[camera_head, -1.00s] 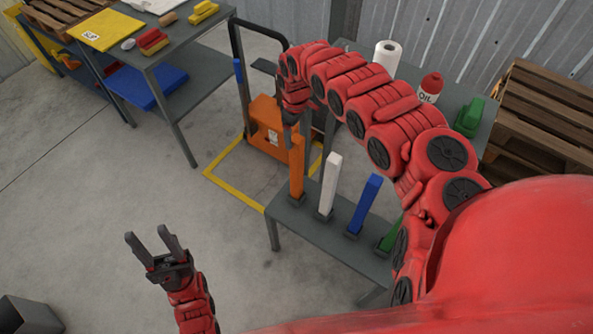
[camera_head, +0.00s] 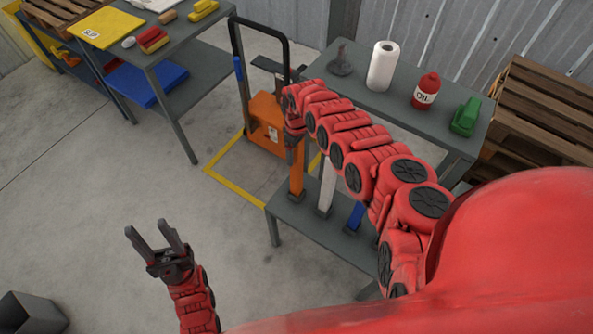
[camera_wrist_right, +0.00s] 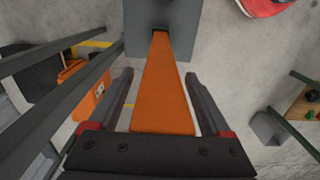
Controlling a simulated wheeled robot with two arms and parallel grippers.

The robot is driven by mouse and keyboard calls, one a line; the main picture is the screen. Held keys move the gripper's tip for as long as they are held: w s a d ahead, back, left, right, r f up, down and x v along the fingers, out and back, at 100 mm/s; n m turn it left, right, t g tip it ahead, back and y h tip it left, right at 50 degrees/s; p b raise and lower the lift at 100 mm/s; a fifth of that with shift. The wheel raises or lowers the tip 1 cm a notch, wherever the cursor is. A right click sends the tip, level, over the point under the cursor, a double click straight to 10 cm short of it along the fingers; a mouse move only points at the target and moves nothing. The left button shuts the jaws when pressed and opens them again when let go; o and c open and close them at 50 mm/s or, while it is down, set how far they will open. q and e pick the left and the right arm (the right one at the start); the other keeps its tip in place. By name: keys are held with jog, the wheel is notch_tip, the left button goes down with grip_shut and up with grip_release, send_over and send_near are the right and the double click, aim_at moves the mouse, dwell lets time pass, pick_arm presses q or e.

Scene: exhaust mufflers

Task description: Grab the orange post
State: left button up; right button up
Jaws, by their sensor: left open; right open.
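The orange post (camera_head: 296,182) stands upright in a dark base at the left end of a low grey bench (camera_head: 314,225). In the right wrist view the orange post (camera_wrist_right: 161,85) runs up the middle between the two fingers of my open right gripper (camera_wrist_right: 160,100), with a gap on each side. In the head view my right gripper (camera_head: 294,142) is over the upper part of the post and hides its top. My left gripper (camera_head: 154,239) is open and empty over bare floor, away from the bench.
A white post (camera_head: 327,187) and a blue post (camera_head: 355,217) stand right of the orange one, partly behind my right arm. Behind is a table with a paper towel roll (camera_head: 383,66) and a red oil bottle (camera_head: 427,91). An orange pallet jack (camera_head: 266,125) stands behind the bench.

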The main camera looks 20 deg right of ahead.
grip_shut()
jog(key=shift+r, duration=0.1)
jog(key=shift+r, duration=0.1)
dwell(0.6)
